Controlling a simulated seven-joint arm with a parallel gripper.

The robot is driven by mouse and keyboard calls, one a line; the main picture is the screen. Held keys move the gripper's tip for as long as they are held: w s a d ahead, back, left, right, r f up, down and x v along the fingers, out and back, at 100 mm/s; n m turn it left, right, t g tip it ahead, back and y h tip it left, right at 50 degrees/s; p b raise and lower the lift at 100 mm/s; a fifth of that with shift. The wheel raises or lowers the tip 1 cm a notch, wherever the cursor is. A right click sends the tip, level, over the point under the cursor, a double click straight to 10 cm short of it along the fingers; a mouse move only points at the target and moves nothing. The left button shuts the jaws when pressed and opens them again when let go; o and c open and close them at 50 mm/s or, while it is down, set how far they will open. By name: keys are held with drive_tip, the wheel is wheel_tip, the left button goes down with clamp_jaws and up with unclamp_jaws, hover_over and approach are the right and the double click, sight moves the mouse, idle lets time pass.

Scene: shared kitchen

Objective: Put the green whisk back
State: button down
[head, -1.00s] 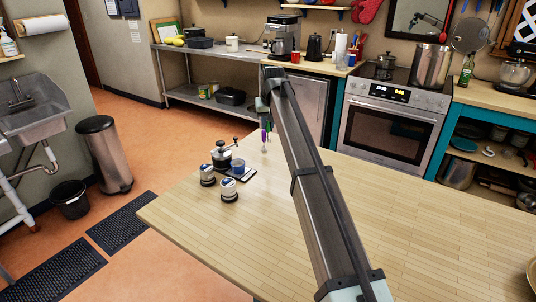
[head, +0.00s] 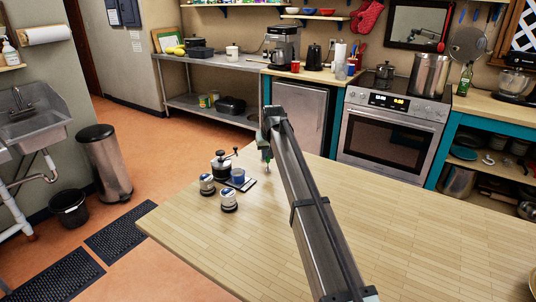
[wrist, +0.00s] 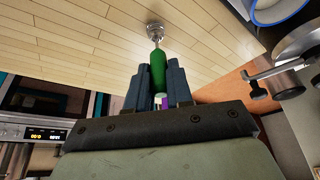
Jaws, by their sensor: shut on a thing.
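The green whisk's handle (wrist: 158,70) is between the two fingers of my gripper (wrist: 158,80) in the wrist view. My gripper is shut on it, with the metal whisk end (wrist: 155,31) pointing away from the fingers toward the wooden table. In the head view the green whisk (head: 266,154) shows small below the end of my arm, above the far-left part of the table (head: 330,210). I cannot tell whether its tip touches the tabletop. My arm partly hides the gripper there. A small purple patch shows between the fingers; I cannot tell what it is.
Left of the whisk are a hand grinder (head: 222,164), a blue cup (head: 238,175) on a dark flat board, and two small jars (head: 207,184). The grinder's crank (wrist: 275,80) and a cup rim (wrist: 280,12) are close on the wrist view's right.

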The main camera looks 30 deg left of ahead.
drive_tip(key=shift+f, duration=0.15)
drive_tip(key=c, duration=1)
unclamp_jaws()
drive_tip(key=v, duration=1.2)
drive_tip(key=shift+r, duration=0.2)
